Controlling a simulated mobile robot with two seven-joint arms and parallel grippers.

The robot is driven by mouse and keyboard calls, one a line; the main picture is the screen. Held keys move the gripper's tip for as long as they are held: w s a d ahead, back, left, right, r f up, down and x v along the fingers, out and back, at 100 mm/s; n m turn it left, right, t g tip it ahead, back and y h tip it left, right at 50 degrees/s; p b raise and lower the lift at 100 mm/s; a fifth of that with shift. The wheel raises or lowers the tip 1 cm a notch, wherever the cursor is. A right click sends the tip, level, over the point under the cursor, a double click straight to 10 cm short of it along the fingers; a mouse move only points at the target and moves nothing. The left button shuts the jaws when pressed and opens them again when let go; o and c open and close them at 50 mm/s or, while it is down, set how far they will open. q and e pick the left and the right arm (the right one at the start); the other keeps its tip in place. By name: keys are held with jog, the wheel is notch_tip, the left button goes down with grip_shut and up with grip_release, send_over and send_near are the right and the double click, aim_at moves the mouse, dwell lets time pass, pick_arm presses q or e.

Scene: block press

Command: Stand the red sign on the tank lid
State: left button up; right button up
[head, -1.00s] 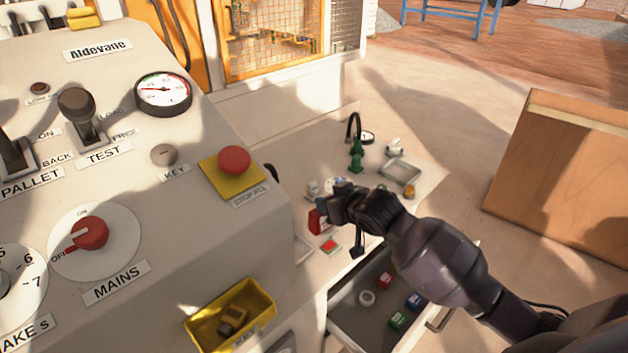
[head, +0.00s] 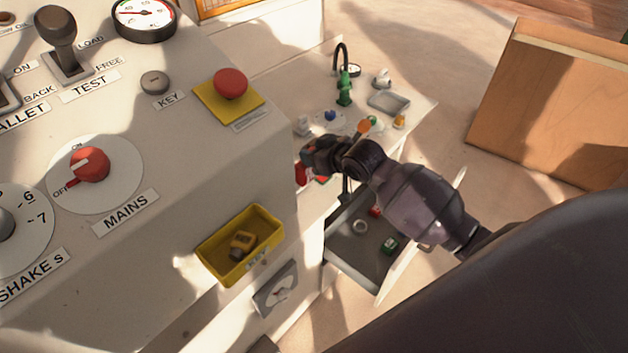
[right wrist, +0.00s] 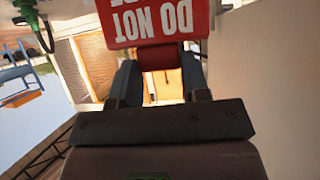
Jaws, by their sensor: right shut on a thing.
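The red sign shows large in the right wrist view (right wrist: 155,22), with white "DO NOT" lettering upside down; its top is cut off. My right gripper (right wrist: 158,75) is shut on the sign's narrow red lower part. In the head view the gripper (head: 308,160) is beside the press housing's right side, above the bench. Only a little red of the sign (head: 300,174) shows there, mostly hidden by the gripper. I cannot make out the tank lid in either view. My left gripper is not in view.
The press panel with its red stop button (head: 230,84) stands close left of the gripper. A yellow box (head: 215,265) hangs on its front. An open drawer (head: 350,262) is below the gripper. A green tap (head: 344,90) and a grey tray (head: 388,103) stand on the bench.

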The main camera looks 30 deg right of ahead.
jog(key=shift+f+b, duration=1)
jog(key=shift+f, duration=4.85)
jog(key=shift+f, duration=0.1)
jog(key=o, duration=1.2)
